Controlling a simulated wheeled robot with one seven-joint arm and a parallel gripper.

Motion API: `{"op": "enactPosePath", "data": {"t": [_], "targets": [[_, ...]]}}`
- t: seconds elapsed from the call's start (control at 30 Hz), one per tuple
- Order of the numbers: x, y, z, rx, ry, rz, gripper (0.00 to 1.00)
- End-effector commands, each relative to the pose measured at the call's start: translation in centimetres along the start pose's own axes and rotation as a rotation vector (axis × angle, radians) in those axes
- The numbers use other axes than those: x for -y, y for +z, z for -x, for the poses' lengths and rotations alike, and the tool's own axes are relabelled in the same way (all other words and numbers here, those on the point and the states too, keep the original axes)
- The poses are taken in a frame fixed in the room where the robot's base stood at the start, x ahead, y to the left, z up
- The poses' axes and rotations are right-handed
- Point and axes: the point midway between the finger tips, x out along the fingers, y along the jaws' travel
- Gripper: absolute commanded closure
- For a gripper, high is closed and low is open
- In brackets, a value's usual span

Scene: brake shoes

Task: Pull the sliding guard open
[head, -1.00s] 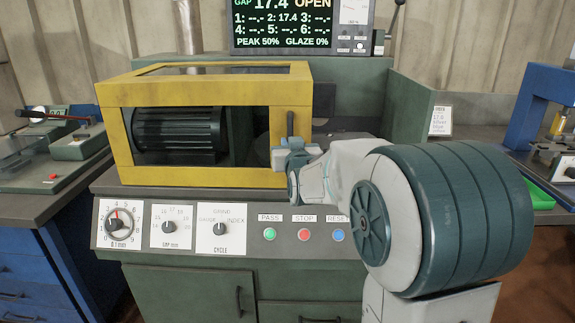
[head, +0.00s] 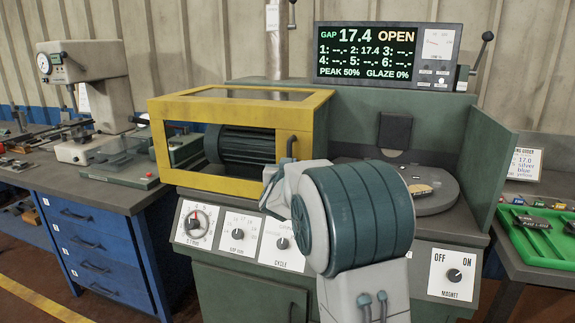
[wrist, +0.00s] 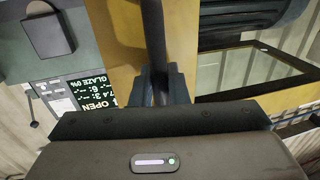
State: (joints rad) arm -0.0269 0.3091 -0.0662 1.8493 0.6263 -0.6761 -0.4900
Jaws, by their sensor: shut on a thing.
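The yellow-framed sliding guard (head: 222,184) with clear panels stands at the left of the green machine, around a dark ribbed drum (head: 246,146). Its dark upright handle (head: 290,147) is on the right end of its front. My gripper is mostly hidden behind my arm in the head view. In the wrist view my gripper (wrist: 160,88) is shut on the dark handle bar (wrist: 153,30), with the yellow frame behind it. To the right of the guard, the round grey table (head: 437,200) is uncovered and a small part lies on it.
The display (head: 388,54) above the machine reads OPEN. A magnet switch panel (head: 453,275) is at the front right. A green tray (head: 545,240) with parts stands on the right bench. A blue cabinet bench (head: 90,235) is at the left.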

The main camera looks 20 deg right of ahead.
Motion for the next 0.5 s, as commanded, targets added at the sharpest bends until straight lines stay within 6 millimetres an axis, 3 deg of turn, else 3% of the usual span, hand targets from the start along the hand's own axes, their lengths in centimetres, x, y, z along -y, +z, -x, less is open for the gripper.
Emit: {"op": "enactPosePath", "data": {"t": [0.23,0.27,0.3,0.5], "targets": [[0.02,-0.16,0.00,-0.005,0.001,-0.001,1.00],[0.03,-0.16,0.00,-0.005,0.000,-0.001,0.80],[0.05,-0.16,0.01,-0.005,0.000,-0.001,0.69],[0.21,-0.12,0.07,-0.004,-0.003,-0.001,0.67]]}}
